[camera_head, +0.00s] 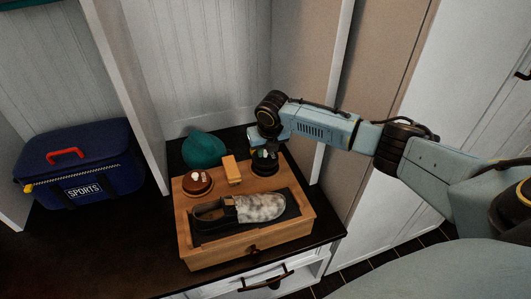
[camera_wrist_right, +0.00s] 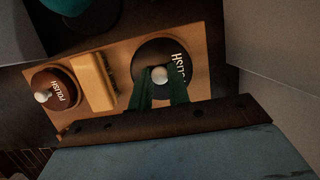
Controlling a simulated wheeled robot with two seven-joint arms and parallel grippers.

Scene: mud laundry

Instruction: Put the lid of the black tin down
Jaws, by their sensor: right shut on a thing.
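The black tin (camera_head: 264,168) stands at the back right of a wooden box top, partly hidden under my right gripper (camera_head: 265,154). In the right wrist view its black lid (camera_wrist_right: 148,62) shows lettering and a pale round knob (camera_wrist_right: 159,74). The green fingers of my right gripper (camera_wrist_right: 160,80) are shut on this knob, one on each side. The lid hides the tin's body there, and I cannot tell whether lid and tin touch. My left gripper is not in view.
A brown polish tin (camera_head: 197,184) and a brush (camera_head: 232,170) stand beside the black tin. A shoe (camera_head: 240,210) lies on a dark mat in front. A teal rounded object (camera_head: 204,150) is behind. A blue sports bag (camera_head: 85,170) sits left.

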